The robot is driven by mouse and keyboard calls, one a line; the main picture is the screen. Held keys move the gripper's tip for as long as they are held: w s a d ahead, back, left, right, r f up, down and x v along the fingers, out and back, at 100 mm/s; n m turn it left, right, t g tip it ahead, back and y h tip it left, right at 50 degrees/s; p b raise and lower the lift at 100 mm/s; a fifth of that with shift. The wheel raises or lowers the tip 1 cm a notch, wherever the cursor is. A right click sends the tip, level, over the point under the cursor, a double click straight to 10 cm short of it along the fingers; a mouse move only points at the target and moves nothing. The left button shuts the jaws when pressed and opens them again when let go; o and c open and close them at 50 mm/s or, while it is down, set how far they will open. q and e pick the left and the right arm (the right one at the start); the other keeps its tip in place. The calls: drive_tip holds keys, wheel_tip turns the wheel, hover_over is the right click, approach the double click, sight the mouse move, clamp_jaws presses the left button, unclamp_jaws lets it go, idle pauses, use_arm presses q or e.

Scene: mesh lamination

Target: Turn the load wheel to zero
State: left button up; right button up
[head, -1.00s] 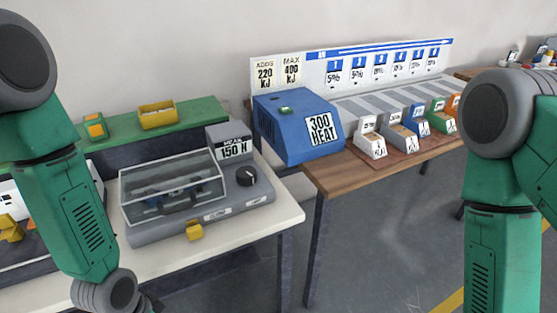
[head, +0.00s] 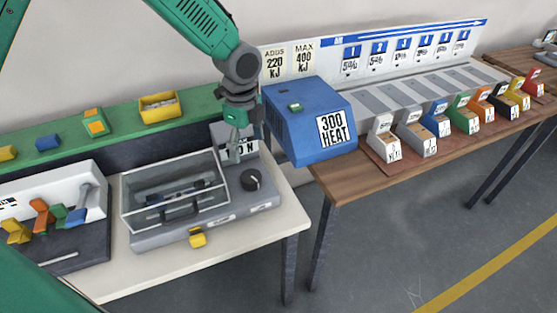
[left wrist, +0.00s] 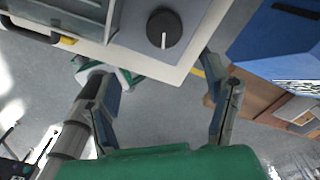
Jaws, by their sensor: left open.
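The load wheel is a black round knob (head: 251,180) with a white pointer mark, on the grey press machine (head: 205,225) at its right side. It also shows in the left wrist view (left wrist: 164,28), with the mark toward the lower edge of the knob. My left gripper (head: 235,147) is above and behind the knob in the head view, in front of the load display (head: 248,152), which it partly covers. Its two fingers are apart and empty in the left wrist view (left wrist: 165,112), and the knob lies beyond the fingertips, untouched.
A clear-lidded box (head: 175,190) with a handle sits left of the knob. A yellow tab (head: 197,238) is on the machine's front. The blue heat unit (head: 310,120) stands close on the right. Several small coloured bins (head: 465,118) line the wooden table.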

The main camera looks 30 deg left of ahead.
sight(252, 176)
use_arm(q)
drive_tip(key=f, duration=0.7)
drive_tip(key=w+f, duration=0.1)
drive_tip(key=f, duration=0.3)
drive_tip(key=shift+f+p, duration=0.3)
drive_tip(key=shift+f, duration=0.05)
drive_tip(key=shift+a+f+m, duration=0.2)
drive_tip(key=shift+f+m, duration=0.1)
drive_tip(key=shift+f, duration=0.3)
drive_tip(key=shift+d, duration=0.15)
drive_tip(key=c, duration=1.2)
